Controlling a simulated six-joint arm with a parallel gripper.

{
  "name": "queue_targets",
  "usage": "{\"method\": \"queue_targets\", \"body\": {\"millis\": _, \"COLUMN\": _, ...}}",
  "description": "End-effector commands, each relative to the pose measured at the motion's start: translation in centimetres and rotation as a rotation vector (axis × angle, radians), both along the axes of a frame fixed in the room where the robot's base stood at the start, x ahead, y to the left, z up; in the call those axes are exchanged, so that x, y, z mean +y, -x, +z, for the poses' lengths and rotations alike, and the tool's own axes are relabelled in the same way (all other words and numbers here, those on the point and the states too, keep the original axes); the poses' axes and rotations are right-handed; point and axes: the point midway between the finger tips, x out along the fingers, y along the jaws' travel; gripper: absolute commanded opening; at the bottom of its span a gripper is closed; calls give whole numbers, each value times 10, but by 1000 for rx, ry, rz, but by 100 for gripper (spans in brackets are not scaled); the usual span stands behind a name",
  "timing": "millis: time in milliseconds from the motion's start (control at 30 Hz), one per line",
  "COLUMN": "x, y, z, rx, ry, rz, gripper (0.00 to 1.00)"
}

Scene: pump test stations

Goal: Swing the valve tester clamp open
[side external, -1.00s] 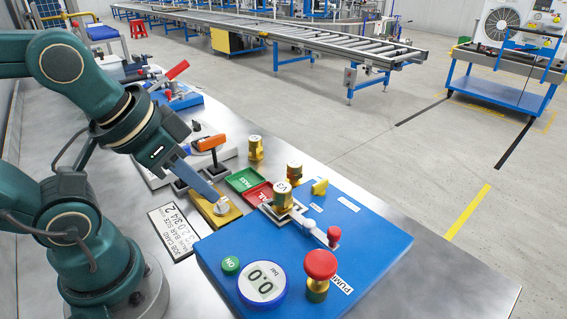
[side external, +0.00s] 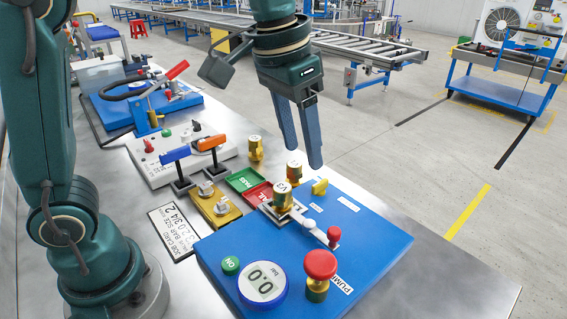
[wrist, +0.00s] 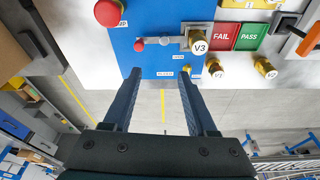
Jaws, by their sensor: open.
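The valve tester is a blue board (side external: 375,245) at the front of the bench. Its clamp lever (side external: 321,233) is a pale bar with a white knob and a red knob, lying beside the brass valve V3 (side external: 283,196). In the wrist view the clamp lever (wrist: 152,41) runs left from V3 (wrist: 199,41), with its red knob at the left end. My gripper (side external: 300,157) is open and empty, pointing down above the board's far edge. It also shows in the wrist view (wrist: 160,75), apart from the clamp. Whether the clamp is latched I cannot tell.
A large red button (side external: 320,265) and a round gauge reading 0.0 (side external: 263,282) stand on the board. Brass valves (side external: 294,170) (side external: 255,148), a green PASS tray (side external: 245,179) and a red FAIL tray (side external: 258,196) lie nearby. Orange (side external: 211,143) and blue (side external: 175,154) levers stand left.

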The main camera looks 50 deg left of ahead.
Motion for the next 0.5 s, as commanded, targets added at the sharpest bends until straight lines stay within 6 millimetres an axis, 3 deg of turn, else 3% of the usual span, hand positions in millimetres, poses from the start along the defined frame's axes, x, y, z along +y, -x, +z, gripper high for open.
{"method": "queue_targets", "body": {"millis": 200, "x": -33, "y": -30, "z": -43, "rx": 116, "ry": -27, "rz": -72, "gripper": 58}}
{"method": "queue_targets", "body": {"millis": 500, "x": -53, "y": -32, "z": -89, "rx": 218, "ry": -57, "rz": -126, "gripper": 58}}
